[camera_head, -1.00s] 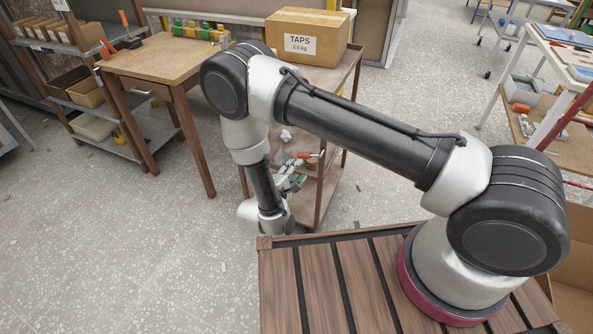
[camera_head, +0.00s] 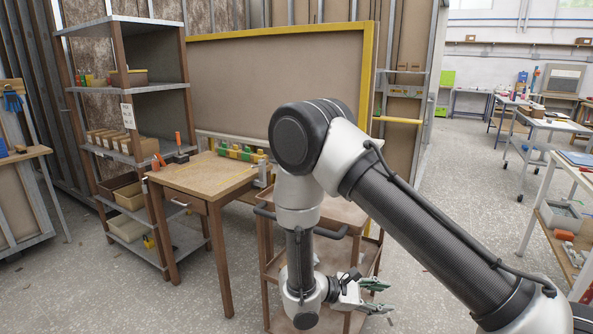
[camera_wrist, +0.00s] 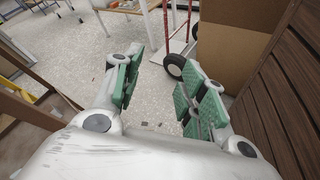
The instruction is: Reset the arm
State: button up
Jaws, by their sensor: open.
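My gripper (camera_head: 378,296) hangs low at the end of my folded arm, in front of the brown cart (camera_head: 341,212) in the head view. It also shows in the wrist view (camera_wrist: 160,88), with its two green-padded fingers spread apart. Nothing is between the fingers; speckled floor shows through the gap. My forearm drops straight down from the elbow and hides part of the cart.
A wooden table (camera_head: 203,176) with coloured blocks (camera_head: 240,153) stands left of the cart. A shelf unit (camera_head: 132,84) is further left. A cardboard box (camera_wrist: 229,38) and slatted wood (camera_wrist: 293,85) lie close right in the wrist view. Floor is open at front left.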

jog(key=s+d+r+m+y, duration=0.4)
jog(key=s+r, duration=0.2)
jog(key=r, duration=0.5)
jog(key=s+d+r+m+t+y, duration=0.1)
jog(key=s+d+r+m+y, duration=0.4)
jog(key=r, duration=0.6)
jog(key=s+d+r+m+t+y, duration=0.1)
jog(key=s+d+r+m+y, duration=0.3)
jog(key=s+r, duration=0.3)
notch_tip(320, 180, up, 5)
jog(key=shift+d+f+m+y, duration=0.1)
jog(key=shift+d+m+y, duration=0.2)
jog(key=shift+d+m, duration=0.45)
